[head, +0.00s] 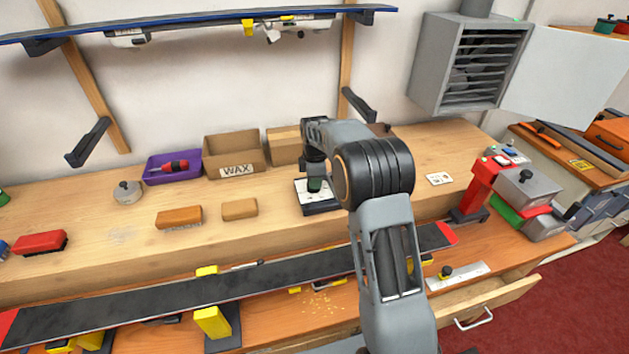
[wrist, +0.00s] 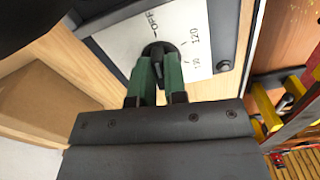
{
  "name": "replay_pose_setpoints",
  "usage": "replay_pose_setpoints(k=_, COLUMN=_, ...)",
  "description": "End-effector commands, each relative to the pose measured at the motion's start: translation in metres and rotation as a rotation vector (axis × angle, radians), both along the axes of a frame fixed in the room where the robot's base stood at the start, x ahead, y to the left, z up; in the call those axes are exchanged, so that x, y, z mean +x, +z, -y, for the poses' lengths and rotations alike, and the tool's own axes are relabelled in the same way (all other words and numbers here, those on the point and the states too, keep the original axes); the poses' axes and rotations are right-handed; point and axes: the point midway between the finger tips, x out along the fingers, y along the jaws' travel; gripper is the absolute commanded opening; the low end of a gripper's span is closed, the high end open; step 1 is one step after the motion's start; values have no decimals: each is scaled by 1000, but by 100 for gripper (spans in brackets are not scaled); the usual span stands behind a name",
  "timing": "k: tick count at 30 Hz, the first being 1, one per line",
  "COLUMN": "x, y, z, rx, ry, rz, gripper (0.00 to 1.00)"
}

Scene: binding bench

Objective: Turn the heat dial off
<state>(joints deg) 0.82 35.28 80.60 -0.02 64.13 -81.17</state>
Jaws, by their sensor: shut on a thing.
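The heat dial (wrist: 158,47) is a round black knob on a white plate (wrist: 120,42) printed with "OFF" and numbers such as 120. My gripper (wrist: 157,68) has green fingers, shut on the dial from either side. I cannot tell which mark the dial points at. In the head view the plate sits on a dark-framed unit (head: 323,208) on the bench, and my gripper (head: 315,185) reaches down to it. The dial itself is hidden there behind my gripper.
A cardboard box marked WAX (head: 236,170) and a purple tray (head: 158,172) stand to the left. Two orange-brown blocks (head: 180,217) (head: 240,209) lie nearby. A red clamp-like device (head: 480,190) stands at right, above an open drawer (head: 490,304).

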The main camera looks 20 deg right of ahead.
Motion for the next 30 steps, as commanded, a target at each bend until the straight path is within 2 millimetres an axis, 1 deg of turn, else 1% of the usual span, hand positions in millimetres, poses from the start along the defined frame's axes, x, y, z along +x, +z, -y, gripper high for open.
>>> replay_pose_setpoints(k=13, x=1, y=1, z=-1, rx=1, ry=12, rz=3, gripper=0)
replay_pose_setpoints(k=14, x=1, y=1, z=-1, rx=1, ry=12, rz=3, gripper=14)
replay_pose_setpoints(k=21, x=0, y=0, z=0, rx=1, ry=10, rz=2, gripper=37)
replay_pose_setpoints(k=22, x=0, y=0, z=0, rx=1, ry=9, rz=1, gripper=38)
replay_pose_setpoints(k=30, x=0, y=2, z=0, rx=1, ry=9, rz=2, gripper=38)
